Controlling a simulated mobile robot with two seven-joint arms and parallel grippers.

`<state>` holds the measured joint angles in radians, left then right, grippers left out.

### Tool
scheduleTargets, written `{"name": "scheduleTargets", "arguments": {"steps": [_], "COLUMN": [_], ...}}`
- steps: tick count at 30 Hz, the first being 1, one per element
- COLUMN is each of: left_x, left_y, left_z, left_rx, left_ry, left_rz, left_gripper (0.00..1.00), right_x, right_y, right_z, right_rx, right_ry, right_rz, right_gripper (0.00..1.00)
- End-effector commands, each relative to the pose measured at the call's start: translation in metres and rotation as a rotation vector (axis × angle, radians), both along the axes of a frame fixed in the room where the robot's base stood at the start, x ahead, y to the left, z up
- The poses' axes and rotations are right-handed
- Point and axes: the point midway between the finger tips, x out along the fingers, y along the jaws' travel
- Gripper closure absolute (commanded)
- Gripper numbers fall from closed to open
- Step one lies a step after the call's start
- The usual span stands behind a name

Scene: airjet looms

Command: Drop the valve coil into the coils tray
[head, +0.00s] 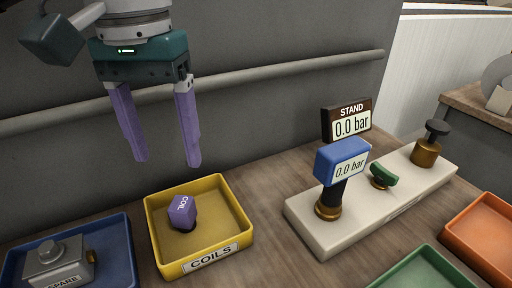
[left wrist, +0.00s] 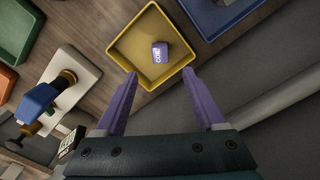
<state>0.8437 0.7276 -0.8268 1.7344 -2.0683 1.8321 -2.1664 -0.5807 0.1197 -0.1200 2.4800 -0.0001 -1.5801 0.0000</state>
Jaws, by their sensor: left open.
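The purple valve coil (head: 182,212), marked COIL, lies inside the yellow coils tray (head: 240,208), near its left-middle part. The tray's front label reads COILS. In the left wrist view the coil (left wrist: 160,52) rests on the floor of the tray (left wrist: 126,47), apart from the walls. My left gripper (head: 168,164) hangs above the back of the tray, its two purple fingers spread and empty. In the left wrist view the open fingers (left wrist: 160,72) frame the near edge of the tray. My right gripper is in neither view.
A blue tray (head: 117,240) with a grey SPARE block (head: 58,264) stands left of the coils tray. A white stand (head: 300,216) with a blue gauge (head: 342,162) reading 0.0 bar is to the right. Green (head: 424,270) and orange (head: 485,235) trays sit front right. A rail (head: 290,70) runs along the wall.

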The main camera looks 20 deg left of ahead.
Motion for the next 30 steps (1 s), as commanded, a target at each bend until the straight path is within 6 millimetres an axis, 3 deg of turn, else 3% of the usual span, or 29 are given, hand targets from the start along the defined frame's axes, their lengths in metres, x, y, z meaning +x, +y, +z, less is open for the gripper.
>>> {"name": "scheduleTargets", "arguments": {"steps": [3, 9, 23, 26, 29, 30], "left_x": [0.001, 0.0, -0.001, -0.002, -0.008, -0.013], "left_y": [0.0, 0.0, -0.001, -0.018, -0.066, -0.093], "left_z": [0.026, 0.052, 0.056, 0.056, 0.059, 0.064], "left_rx": [0.001, 0.001, -0.004, -0.071, -0.262, -0.377], "left_ry": [-0.005, -0.002, 0.001, -0.003, 0.005, 0.019], "left_rz": [-0.001, 0.0, 0.001, 0.007, 0.043, 0.072], "left_gripper": [0.28, 0.28, 0.28, 0.28, 0.28, 0.28], "right_x": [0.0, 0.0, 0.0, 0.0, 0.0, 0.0], "right_y": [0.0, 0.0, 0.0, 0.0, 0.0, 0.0], "right_z": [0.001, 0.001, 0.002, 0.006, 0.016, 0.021], "right_rx": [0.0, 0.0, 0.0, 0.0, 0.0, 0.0], "right_ry": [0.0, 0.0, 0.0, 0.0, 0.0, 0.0], "right_rz": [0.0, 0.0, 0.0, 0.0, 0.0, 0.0], "right_gripper": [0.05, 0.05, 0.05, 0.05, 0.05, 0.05]}}
